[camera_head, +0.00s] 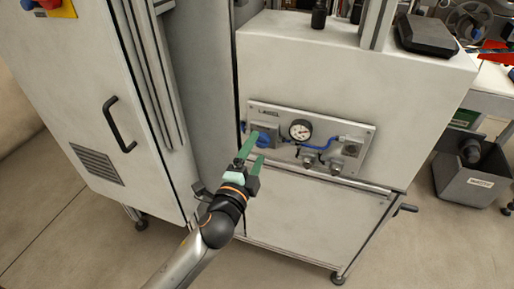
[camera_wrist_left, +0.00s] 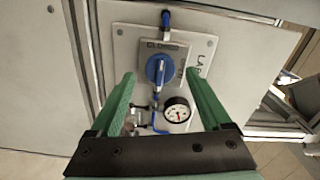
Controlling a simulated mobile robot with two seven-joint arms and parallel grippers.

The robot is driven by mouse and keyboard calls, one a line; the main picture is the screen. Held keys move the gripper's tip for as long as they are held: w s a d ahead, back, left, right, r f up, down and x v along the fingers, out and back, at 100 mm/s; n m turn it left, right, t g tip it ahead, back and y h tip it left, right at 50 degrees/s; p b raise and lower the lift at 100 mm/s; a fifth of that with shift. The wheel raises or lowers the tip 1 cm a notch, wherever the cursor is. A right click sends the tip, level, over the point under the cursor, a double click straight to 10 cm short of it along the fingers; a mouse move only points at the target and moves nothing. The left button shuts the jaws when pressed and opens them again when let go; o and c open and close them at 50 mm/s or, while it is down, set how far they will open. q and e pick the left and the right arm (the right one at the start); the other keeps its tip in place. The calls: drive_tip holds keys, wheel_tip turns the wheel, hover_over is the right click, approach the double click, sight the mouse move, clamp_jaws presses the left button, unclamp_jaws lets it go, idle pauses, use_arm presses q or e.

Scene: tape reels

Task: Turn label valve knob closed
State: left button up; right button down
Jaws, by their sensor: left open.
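The blue valve knob (camera_head: 264,138) sits at the left end of the metal valve panel (camera_head: 345,133) on the front of the white cabinet. It also shows in the left wrist view (camera_wrist_left: 159,69), on a grey plate with lettering that seems to read "CLOSED" above it. The knob's bar stands nearly upright in that view. My left gripper (camera_head: 255,149) is open, its green fingers pointing at the knob. In the left wrist view the knob appears between and a little beyond the fingertips (camera_wrist_left: 158,79); contact cannot be told. My right gripper is not in view.
A pressure gauge (camera_head: 301,130) and blue tubing sit right of the knob on the same panel. A grey cabinet with a black handle (camera_head: 119,124) stands at the left. A grey bin (camera_head: 470,172) is on the floor at the right. The floor in front is clear.

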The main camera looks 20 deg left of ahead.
use_arm(q)
drive_tip(key=s, duration=0.6)
drive_tip(key=shift+a, duration=0.15)
drive_tip(key=s+d+f+n+g+h, duration=0.1)
drive_tip(key=s+f+n+g, duration=0.4)
drive_tip(key=s+f+n, duration=0.45)
drive_tip(key=s+d+f+n+g+h, duration=0.15)
drive_tip(key=s+f+n+g, duration=0.4)
drive_tip(key=f, duration=0.75)
drive_tip(key=s+a+r+m+t+p, duration=0.1)
drive_tip(key=s+a+r+t+p, duration=0.1)
drive_tip(key=r+p, duration=0.8)
drive_tip(key=a+p, duration=0.1)
drive_tip(key=p, duration=0.3)
drive_tip(key=shift+s+r+y+p, duration=0.15)
drive_tip(key=shift+s+y+p, duration=0.05)
drive_tip(key=shift+y+p, duration=0.15)
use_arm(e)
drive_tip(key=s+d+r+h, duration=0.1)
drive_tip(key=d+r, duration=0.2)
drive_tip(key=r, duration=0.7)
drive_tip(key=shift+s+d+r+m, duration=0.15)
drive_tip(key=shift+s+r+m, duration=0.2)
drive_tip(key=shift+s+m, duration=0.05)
